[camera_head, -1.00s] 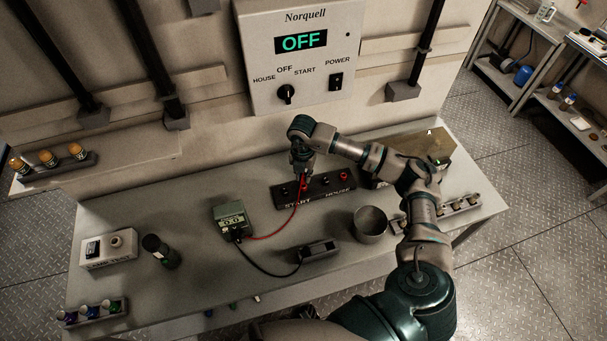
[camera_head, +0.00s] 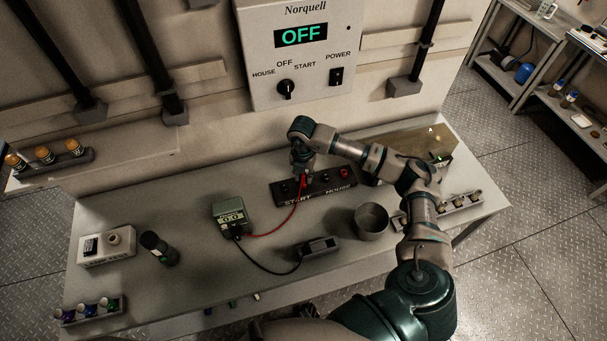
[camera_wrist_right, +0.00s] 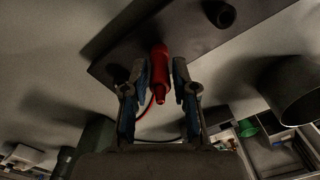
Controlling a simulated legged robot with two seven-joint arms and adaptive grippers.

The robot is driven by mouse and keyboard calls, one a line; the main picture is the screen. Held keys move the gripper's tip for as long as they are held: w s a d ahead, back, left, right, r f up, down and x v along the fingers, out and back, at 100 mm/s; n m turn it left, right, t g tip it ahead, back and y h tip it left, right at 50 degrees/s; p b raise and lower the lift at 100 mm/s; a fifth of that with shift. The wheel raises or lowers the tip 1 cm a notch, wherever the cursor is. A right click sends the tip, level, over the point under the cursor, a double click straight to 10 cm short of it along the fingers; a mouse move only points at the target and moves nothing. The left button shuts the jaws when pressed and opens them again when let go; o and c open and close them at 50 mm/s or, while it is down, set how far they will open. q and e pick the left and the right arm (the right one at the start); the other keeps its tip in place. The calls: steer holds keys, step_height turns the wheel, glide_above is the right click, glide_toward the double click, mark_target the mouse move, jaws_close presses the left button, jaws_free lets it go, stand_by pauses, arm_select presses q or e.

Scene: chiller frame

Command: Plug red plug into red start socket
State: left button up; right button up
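The red plug (camera_wrist_right: 160,68) stands at the START end of the dark socket board (camera_head: 333,190). In the right wrist view its far end meets the board, and how deep it sits is hidden. My right gripper (camera_wrist_right: 161,76) is around the plug, one finger on each side, with a narrow gap showing beside it. In the head view the gripper (camera_head: 303,177) points down over the START sockets and hides most of the plug. The red cable (camera_head: 274,233) runs from there to the green meter box (camera_head: 231,216). My left gripper is not in view.
A grey cup (camera_head: 371,222) and a small dark block (camera_head: 320,248) with the black lead stand in front of the board. The wall panel (camera_head: 303,54) reads OFF. A white box (camera_head: 106,246) and a dark cylinder (camera_head: 157,248) stand at the left.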

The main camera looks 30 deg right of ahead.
steer(key=shift+o, duration=1)
steer(key=shift+r, duration=0.3)
step_height(320, 180, up, 11)
steer(key=shift+w+r, duration=0.1)
steer(key=shift+r, duration=0.05)
